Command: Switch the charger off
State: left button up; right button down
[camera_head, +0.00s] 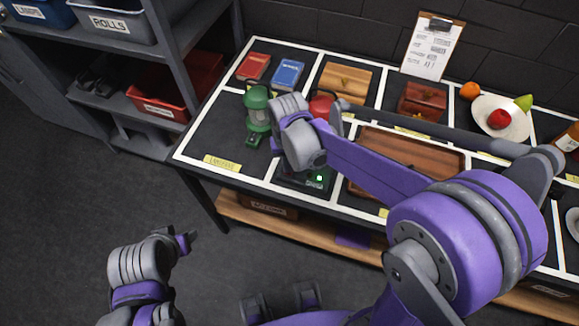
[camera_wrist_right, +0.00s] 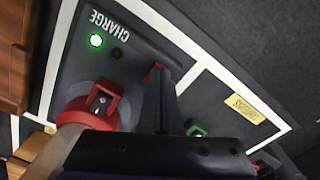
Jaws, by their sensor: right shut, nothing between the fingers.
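The charger (camera_head: 298,180) is a dark box at the table's front edge, partly hidden by my right wrist in the head view. In the right wrist view the charger (camera_wrist_right: 75,68) shows the word CHARGE, a lit green light (camera_wrist_right: 96,40) and a dark brownish spot (camera_wrist_right: 117,52). My right gripper (camera_wrist_right: 166,80) is shut and empty, over the charger. A small red part (camera_wrist_right: 155,72) is at its fingertips; I cannot tell whether they touch. My left gripper (camera_head: 187,242) is low, off the table; its jaws are unclear.
A green lantern (camera_head: 257,110) stands left of my right wrist. A red lantern (camera_head: 322,104) is behind the wrist and close beside the gripper (camera_wrist_right: 88,105). A wooden tray (camera_head: 410,150) lies to the right. A shelf with bins (camera_head: 160,95) stands left.

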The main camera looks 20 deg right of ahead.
pick_arm(q)
jog(key=shift+s+f, duration=0.1)
jog(key=shift+f, duration=0.2)
pick_arm(e)
jog(key=shift+f, duration=0.35)
pick_arm(q)
jog(key=shift+r, duration=0.1)
pick_arm(e)
jog(key=shift+r, duration=0.1)
jog(key=shift+r+p, duration=1.75)
jog(key=shift+r, duration=1.75)
pick_arm(q)
jog(key=r, duration=0.1)
jog(key=w+r, duration=0.1)
jog(key=r, duration=0.3)
jog(key=shift+w, duration=0.4)
jog(key=shift+s, duration=0.1)
pick_arm(e)
jog(key=s+d+r+t, duration=0.1)
jog(key=s+d+t, duration=0.1)
jog(key=s, duration=0.4)
jog(key=s+d+r+t, duration=0.1)
jog(key=s+d+t, duration=0.2)
jog(key=s, duration=0.4)
jog(key=shift+d+r+n+t, duration=0.3)
jog(key=shift+d+r+n, duration=0.1)
jog(key=shift+d, duration=0.4)
